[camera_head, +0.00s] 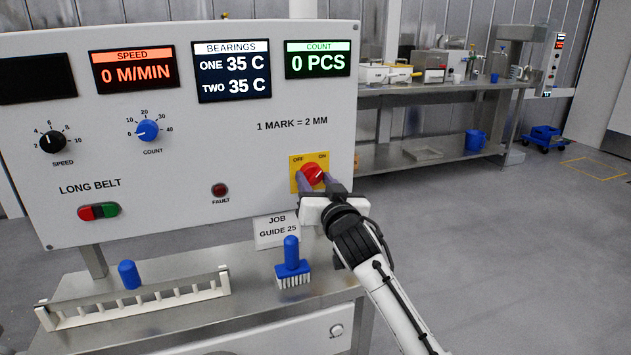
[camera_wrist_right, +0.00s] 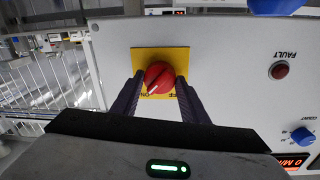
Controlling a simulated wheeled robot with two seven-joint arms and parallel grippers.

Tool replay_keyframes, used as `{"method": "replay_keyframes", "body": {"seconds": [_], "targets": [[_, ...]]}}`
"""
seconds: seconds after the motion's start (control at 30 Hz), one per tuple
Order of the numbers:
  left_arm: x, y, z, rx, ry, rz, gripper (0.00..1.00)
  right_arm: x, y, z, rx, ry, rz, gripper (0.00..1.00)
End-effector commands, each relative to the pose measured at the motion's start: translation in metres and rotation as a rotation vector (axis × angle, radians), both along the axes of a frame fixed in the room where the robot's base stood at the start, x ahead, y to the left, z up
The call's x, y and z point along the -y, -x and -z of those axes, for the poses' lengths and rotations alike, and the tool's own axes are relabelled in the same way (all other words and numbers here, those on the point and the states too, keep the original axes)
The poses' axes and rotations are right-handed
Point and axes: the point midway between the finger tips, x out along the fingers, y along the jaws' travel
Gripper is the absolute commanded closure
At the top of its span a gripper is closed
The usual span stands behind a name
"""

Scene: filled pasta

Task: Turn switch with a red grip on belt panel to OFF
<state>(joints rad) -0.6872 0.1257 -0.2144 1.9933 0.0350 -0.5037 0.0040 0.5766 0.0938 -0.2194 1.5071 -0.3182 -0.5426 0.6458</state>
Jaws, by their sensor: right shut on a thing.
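The switch with a red grip (camera_head: 312,172) sits on a yellow plate (camera_head: 295,161) at the lower right of the white belt panel (camera_head: 230,130). The plate reads OFF at its upper left and ON at its upper right. The white mark on the grip points up and right, toward ON. My right gripper (camera_head: 315,180) is shut on the red grip, its dark fingers on either side of it. In the right wrist view the red grip (camera_wrist_right: 159,77) shows between the fingers (camera_wrist_right: 157,92), its mark toward the ON lettering. My left gripper is not in view.
The panel also bears a speed knob (camera_head: 52,141), a blue count knob (camera_head: 147,131), a red fault lamp (camera_head: 219,190) and red-green buttons (camera_head: 99,211). Below stand a job guide card (camera_head: 277,231), a blue brush (camera_head: 292,262) and a slotted rack (camera_head: 135,305).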

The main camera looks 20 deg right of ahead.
Motion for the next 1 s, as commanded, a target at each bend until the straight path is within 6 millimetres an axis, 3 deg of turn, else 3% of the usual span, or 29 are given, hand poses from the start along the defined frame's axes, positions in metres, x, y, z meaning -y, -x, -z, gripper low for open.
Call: {"method": "replay_keyframes", "body": {"seconds": [0.27,1.0], "targets": [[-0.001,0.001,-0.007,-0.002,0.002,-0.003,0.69,0.000,0.000,-0.001,0.004,0.146,0.001,0.82],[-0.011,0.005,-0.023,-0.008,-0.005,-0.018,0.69,0.002,0.000,0.001,0.027,0.839,0.000,0.82]]}}
